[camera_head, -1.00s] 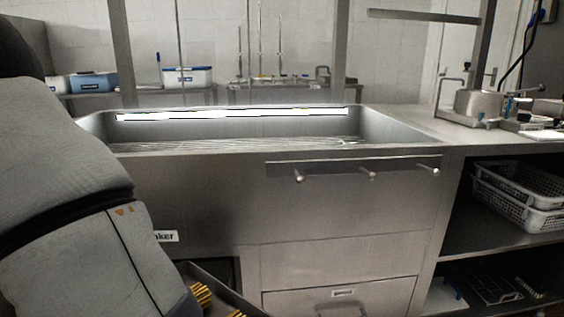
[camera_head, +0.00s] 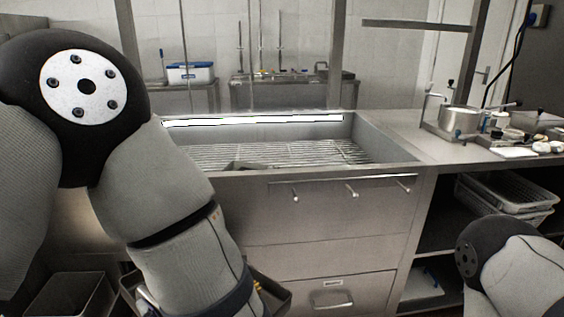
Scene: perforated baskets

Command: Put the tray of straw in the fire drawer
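A dark metal tray (camera_head: 279,296) shows at the bottom edge of the head view, mostly hidden behind my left arm. A little yellow straw shows inside it, next to the arm. An open, dark, box-like metal container, perhaps a pulled-out drawer, (camera_head: 72,291) is at the lower left; its inside looks empty. My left arm crosses the left side and reaches down over the tray, with its gripper out of view. My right arm enters at the lower right, its gripper also out of view. I cannot tell how either gripper touches the tray.
A steel counter holds a sunken basin with a wire grate (camera_head: 270,155). Below it are a bar with knobs (camera_head: 352,189) and a closed, labelled drawer (camera_head: 335,296). White perforated baskets (camera_head: 505,193) sit on the right shelf. A pot (camera_head: 460,119) stands on the right counter.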

